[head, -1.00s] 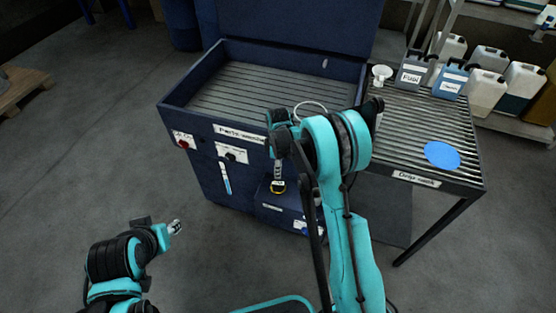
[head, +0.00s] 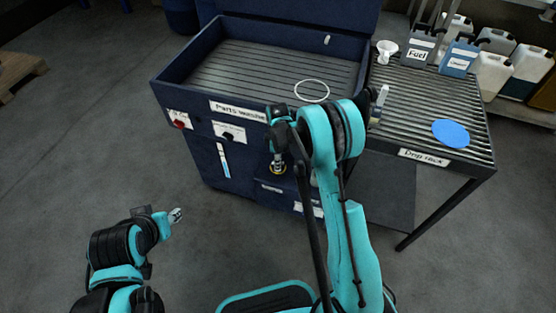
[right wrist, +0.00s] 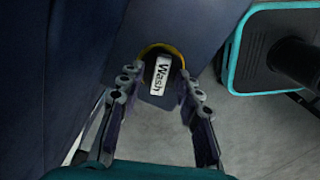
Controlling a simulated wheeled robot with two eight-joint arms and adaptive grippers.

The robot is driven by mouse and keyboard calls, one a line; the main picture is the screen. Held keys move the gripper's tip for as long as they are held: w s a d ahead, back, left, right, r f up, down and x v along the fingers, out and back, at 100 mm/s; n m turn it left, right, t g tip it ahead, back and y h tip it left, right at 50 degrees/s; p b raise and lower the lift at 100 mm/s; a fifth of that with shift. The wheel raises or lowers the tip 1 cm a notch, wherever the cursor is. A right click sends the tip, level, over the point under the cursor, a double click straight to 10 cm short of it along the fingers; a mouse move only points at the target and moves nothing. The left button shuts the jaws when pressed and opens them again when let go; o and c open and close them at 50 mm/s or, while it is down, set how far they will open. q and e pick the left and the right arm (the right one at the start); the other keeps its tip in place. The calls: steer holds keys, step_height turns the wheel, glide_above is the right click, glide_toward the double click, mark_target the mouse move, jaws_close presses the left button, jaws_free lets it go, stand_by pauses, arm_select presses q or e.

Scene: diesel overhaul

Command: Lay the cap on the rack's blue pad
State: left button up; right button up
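The blue pad (head: 450,133) is a bare round disc on the slatted drip rack (head: 484,150) at the right of the head view. A dark piece labelled "Wash" (right wrist: 160,75), with a yellow rim, looks like the cap; it sits low at the washer's front. My right gripper (head: 278,160) is at this piece. In the right wrist view its fingers (right wrist: 160,80) stand apart on either side of it; contact is unclear. My left gripper (head: 175,215) is over the floor at lower left, its opening too small to judge.
The parts washer (head: 180,95) stands left of the rack, with a white ring (head: 312,91) in its basin. The rack is clear around the pad.

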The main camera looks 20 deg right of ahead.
jaws_close()
steer(key=shift+r, duration=0.1)
steer(key=shift+r+p, duration=1.35)
steer(key=shift+r, duration=1.15)
